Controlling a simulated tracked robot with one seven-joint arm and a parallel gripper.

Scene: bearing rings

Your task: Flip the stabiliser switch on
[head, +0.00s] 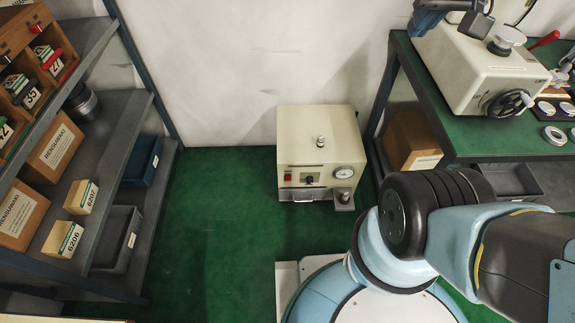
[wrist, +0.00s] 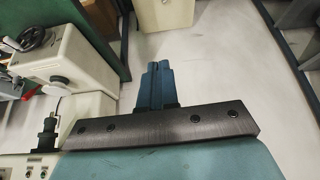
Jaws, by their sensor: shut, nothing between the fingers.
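A cream box (head: 318,133) stands on the green floor against the wall in the head view. Its front carries a small red part that looks like a switch (head: 288,177), a dark knob (head: 309,180) and a round gauge (head: 344,172). The switch is too small to tell on from off. I cannot tell for sure that this box is the stabiliser.
A shelf (head: 115,130) with boxes and bins stands at left. A green bench (head: 505,138) with a cream machine (head: 480,65) stands at right. The wrist view shows a handwheel machine (wrist: 75,65) and a control panel (wrist: 30,165) at left.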

